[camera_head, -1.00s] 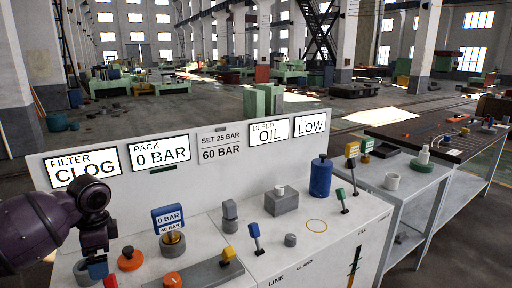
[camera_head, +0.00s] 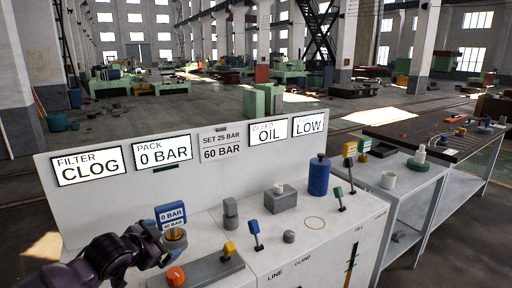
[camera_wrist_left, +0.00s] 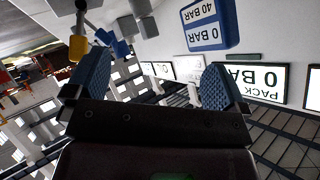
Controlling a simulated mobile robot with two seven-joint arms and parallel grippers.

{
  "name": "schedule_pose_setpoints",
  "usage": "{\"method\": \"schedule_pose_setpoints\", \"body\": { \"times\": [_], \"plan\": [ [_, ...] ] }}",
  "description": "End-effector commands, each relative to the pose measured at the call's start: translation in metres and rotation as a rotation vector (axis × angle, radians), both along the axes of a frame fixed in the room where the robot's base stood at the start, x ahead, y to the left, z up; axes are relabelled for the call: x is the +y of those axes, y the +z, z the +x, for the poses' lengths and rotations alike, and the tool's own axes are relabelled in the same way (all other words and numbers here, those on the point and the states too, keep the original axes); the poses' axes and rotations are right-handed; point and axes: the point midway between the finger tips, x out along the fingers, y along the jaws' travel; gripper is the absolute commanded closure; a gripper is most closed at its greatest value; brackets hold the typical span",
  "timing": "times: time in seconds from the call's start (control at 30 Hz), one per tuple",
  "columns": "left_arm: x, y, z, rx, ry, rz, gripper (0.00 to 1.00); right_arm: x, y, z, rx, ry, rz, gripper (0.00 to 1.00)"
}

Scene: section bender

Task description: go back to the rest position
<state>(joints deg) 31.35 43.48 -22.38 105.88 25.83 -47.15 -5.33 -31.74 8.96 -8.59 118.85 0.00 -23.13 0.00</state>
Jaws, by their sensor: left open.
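My left gripper (camera_head: 160,250) is at the lower left of the head view, over the left end of the white console (camera_head: 215,268) and close to the blue gauge sign (camera_head: 170,215) reading 0 BAR and 40 BAR. In the left wrist view the two blue-padded fingers (camera_wrist_left: 155,82) stand wide apart, with nothing held between them. The gauge sign (camera_wrist_left: 207,22) shows upside down beyond the right finger, apart from it. My right gripper is not in view.
An orange knob (camera_head: 176,276) and a yellow lever (camera_head: 228,250) lie close to the gripper. A blue lever (camera_head: 254,232), grey block (camera_head: 280,200) and blue bottle (camera_head: 319,176) stand farther right. The sign panel (camera_head: 110,190) rises behind.

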Motion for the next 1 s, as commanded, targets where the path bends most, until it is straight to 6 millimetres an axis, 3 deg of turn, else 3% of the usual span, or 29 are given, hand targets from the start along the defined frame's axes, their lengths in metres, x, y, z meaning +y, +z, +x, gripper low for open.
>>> {"method": "schedule_pose_setpoints", "body": {
  "times": [0.1,0.33,0.67,1.0],
  "plan": [
    [-0.013,-0.018,-0.028,-0.066,0.008,-0.095,0.00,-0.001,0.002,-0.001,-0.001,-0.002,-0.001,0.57],
    [-0.019,-0.051,-0.085,-0.150,0.063,-0.231,0.00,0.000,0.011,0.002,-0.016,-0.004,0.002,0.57],
    [-0.002,-0.104,-0.181,-0.146,0.226,-0.325,0.00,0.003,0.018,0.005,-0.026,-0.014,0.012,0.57],
    [0.023,-0.172,-0.302,0.036,0.462,-0.367,0.00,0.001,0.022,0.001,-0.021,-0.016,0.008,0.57]
  ]
}}
